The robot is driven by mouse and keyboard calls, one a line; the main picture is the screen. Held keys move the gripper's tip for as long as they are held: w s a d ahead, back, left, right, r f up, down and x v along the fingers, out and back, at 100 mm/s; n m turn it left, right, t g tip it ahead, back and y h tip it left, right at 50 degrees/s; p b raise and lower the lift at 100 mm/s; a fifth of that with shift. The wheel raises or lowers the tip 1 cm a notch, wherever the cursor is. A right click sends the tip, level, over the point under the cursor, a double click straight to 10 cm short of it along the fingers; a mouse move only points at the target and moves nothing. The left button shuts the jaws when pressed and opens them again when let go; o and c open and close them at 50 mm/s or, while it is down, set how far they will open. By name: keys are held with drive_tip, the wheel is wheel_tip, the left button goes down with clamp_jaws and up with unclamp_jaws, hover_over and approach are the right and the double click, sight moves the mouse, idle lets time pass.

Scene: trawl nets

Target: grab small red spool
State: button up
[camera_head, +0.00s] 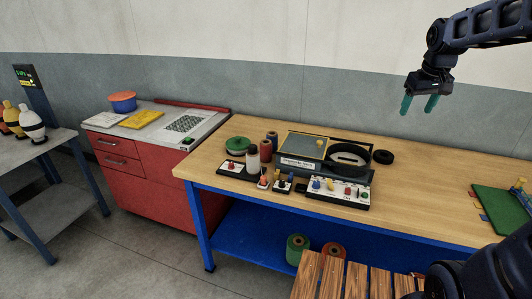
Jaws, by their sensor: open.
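A small dark red spool (266,149) stands upright on the wooden workbench (410,190), near its left end.
A green spool (238,145) lies left of the red one. A machine with a black ring (348,156) and a control panel (327,191) stand to its right. The right bench middle is clear.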

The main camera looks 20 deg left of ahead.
drive_tip(key=w+a+f+n, duration=0.2)
drive_tip(key=w+a+n, duration=0.1)
drive_tip(key=w+a, duration=0.8)
drive_tip(key=n+g, duration=0.3)
drive_tip(key=n, duration=0.5)
approach(266, 149)
drive_tip(key=w+a+f, duration=0.1)
drive_tip(key=w, duration=0.2)
drive_tip(key=shift+a+f, duration=0.15)
drive_tip(key=shift+f, duration=5.3)
drive_tip(key=c, duration=0.8)
drive_tip(key=shift+r, duration=0.15)
